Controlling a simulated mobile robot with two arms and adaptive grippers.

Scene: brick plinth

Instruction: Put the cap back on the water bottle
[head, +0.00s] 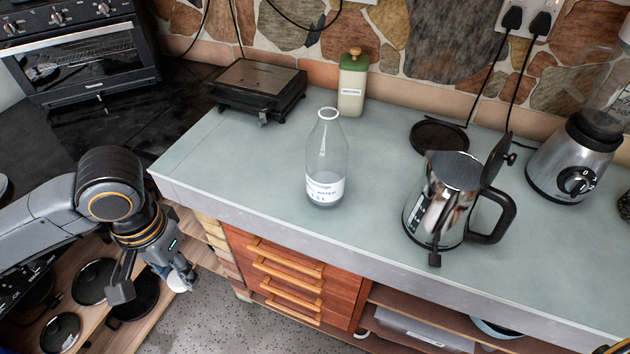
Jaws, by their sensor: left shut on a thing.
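The water bottle (326,160) is clear with a white label and stands upright on the pale green counter. Its mouth is open and bare. My left gripper (152,284) is low at the left, beyond the counter's left end and below its top, well away from the bottle. It is shut on a small white and blue thing (174,279), mostly hidden by the fingers; I cannot tell for sure that it is the cap. No cap shows on the counter. My right gripper is not in view.
A steel kettle (436,205) with its lid raised stands right of the bottle on the counter (255,175). A green-lidded canister (353,85) and a dark flat appliance (257,88) stand behind. A blender (577,155) is at the right. The counter left of the bottle is clear.

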